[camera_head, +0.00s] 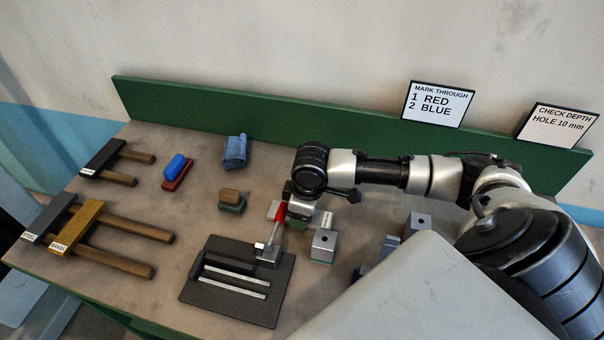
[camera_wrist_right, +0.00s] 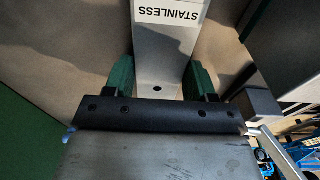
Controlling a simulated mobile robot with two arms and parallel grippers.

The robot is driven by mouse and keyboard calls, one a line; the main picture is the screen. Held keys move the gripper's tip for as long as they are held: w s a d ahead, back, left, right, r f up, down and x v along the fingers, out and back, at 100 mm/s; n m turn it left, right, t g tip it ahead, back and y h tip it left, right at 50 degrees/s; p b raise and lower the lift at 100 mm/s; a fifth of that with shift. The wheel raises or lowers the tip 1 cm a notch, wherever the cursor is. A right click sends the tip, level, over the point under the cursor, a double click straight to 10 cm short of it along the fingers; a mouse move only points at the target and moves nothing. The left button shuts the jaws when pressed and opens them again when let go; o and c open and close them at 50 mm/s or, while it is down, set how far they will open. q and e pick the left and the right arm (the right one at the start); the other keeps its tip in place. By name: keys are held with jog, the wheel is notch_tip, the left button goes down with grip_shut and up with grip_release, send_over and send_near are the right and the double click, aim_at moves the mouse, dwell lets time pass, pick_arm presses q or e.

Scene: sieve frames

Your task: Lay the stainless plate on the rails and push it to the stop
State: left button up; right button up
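The stainless plate (camera_wrist_right: 165,50), a grey piece with a STAINLESS label and a small hole, shows in the right wrist view. The green fingers of my right gripper (camera_wrist_right: 160,82) lie along both its sides with no clear gap, so it looks shut on it. In the head view my right wrist hides most of the gripper and plate. The two silver rails (camera_head: 233,282) lie on a dark base board (camera_head: 205,292), left of and nearer than my right wrist. A dark bar runs along them; I cannot tell which part is the stop. My left gripper is not in view.
A red-handled tool (camera_head: 280,213) stands at the rails' far right end. Grey blocks (camera_head: 321,255) stand to the right. A green board (camera_head: 250,127) closes the back.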

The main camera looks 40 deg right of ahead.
jog(key=o, duration=0.4)
jog(key=shift+s, duration=0.1)
jog(key=shift+c, duration=0.2)
notch_tip(320, 180, up, 12)
jog(key=s, duration=0.1)
jog(key=shift+d+b, duration=0.3)
jog(key=shift+d, duration=0.1)
